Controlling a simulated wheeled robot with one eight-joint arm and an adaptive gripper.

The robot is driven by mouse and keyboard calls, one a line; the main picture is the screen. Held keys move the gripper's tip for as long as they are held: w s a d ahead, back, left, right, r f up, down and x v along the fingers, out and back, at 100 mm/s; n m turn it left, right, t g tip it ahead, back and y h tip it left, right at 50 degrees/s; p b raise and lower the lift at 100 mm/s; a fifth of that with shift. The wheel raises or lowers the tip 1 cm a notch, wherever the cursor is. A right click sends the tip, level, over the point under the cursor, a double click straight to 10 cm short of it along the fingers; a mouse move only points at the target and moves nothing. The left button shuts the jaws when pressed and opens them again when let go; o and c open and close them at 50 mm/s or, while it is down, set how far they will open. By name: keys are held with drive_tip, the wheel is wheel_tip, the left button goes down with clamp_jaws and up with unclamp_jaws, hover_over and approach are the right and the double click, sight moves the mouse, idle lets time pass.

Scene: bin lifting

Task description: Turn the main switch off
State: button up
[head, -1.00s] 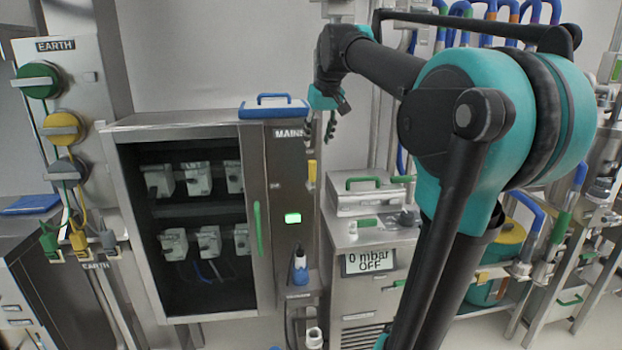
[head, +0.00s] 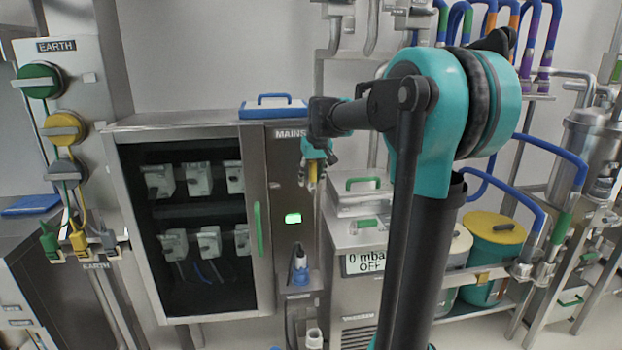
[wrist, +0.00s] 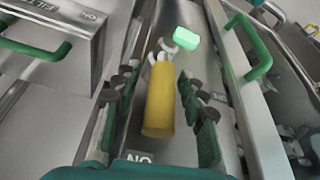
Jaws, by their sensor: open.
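The main switch is a yellow handle (head: 312,183) on the grey panel under the MAINS label (head: 289,134). In the wrist view the yellow handle (wrist: 158,105) lies lengthwise between my open fingers, with a gap on both sides. My gripper (head: 314,172) is in front of the switch in the head view and hides part of it; its green-padded fingers (wrist: 155,88) show in the wrist view. An ON label (wrist: 140,158) shows upside down near the handle's near end. A lit green indicator (head: 292,218) is below the switch; it also shows in the wrist view (wrist: 186,38).
The electrical cabinet (head: 190,123) with a green door handle (head: 257,228) stands left of the switch. A blue-handled lid (head: 273,110) lies on top. A metal unit (head: 365,290) with a display reading 0 mbar OFF stands close on the right.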

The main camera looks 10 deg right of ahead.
drive_tip(key=shift+f, duration=0.1)
drive_tip(key=shift+c, duration=0.5)
clamp_jaws()
